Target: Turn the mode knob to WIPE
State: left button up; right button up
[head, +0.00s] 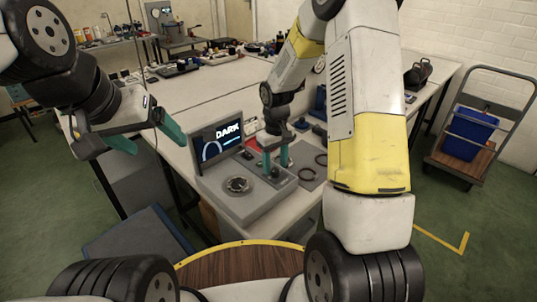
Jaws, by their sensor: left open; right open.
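A grey console (215,198) stands on the workbench, with a small screen (217,142) at its back that reads "DARK" beside a light arc. A round dark fitting with a pale rim (238,185) sits on its front left part. My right gripper (275,162) points down over the console's right part, its teal fingers apart around or just above a small dark part; I cannot tell whether they touch it. The mode knob cannot be made out for certain; the fingers partly hide that spot. My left gripper (145,138) is open and empty, in the air left of the screen.
A grey mat with dark rings (308,174) lies right of the console. A red item (251,125) and blue items stand behind it. Bottles and tools fill the far benches. A trolley with a blue crate (468,132) stands at the right. My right arm covers much of the bench's right.

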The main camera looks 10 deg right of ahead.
jog(key=shift+f, duration=0.95)
grip_shut()
